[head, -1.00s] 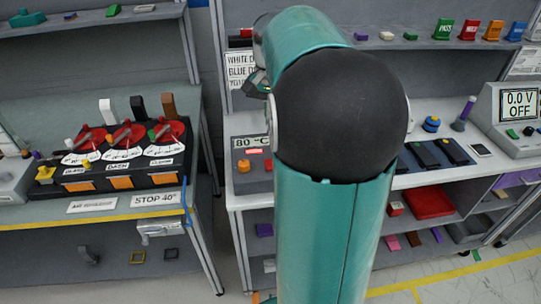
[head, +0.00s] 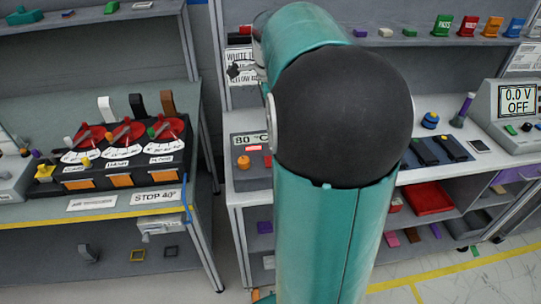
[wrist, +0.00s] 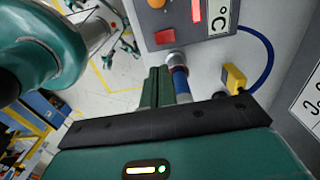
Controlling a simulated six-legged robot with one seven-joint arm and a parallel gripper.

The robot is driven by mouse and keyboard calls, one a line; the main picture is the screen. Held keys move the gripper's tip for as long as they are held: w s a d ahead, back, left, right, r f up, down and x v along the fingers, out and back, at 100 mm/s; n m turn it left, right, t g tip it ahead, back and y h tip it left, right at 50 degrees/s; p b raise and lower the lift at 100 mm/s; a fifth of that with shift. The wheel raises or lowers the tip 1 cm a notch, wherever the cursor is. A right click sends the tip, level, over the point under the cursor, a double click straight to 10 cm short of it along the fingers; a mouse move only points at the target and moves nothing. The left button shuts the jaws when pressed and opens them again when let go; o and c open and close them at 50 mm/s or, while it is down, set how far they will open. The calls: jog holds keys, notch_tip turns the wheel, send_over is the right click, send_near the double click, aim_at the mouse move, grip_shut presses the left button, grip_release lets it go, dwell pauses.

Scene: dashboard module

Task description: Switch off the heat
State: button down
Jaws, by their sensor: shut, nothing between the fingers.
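The heat unit (head: 250,160) is a grey box on the left end of the right-hand bench. Its label reads 80 °C. It has an orange knob (head: 243,162), a small lit red window (head: 254,148) and a red switch (head: 267,161). In the wrist view the box is at the top, with the red switch (wrist: 165,35) and the lit red window (wrist: 197,11). My gripper (wrist: 158,72) is shut and empty, its dark green fingers pointing toward the box's edge, below the red switch in the picture. I cannot tell whether they touch.
A blue, metal-collared plug (wrist: 179,75) sits beside the fingers at the box's edge. A yellow connector (wrist: 235,78) with a blue cable lies to its right. The left bench holds a panel with red dials (head: 125,132). Above the unit are a label sheet and a shelf.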

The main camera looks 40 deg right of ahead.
notch_tip(320, 180, down, 14)
dwell(0.7)
jog(key=shift+a, duration=0.1)
jog(key=shift+s+f, duration=0.15)
jog(key=shift+f, duration=0.05)
dwell(0.3)
jog(key=shift+w+d+r, duration=0.25)
jog(key=shift+w+d, duration=0.2)
jog(key=shift+w, duration=0.2)
jog(key=shift+r, duration=0.1)
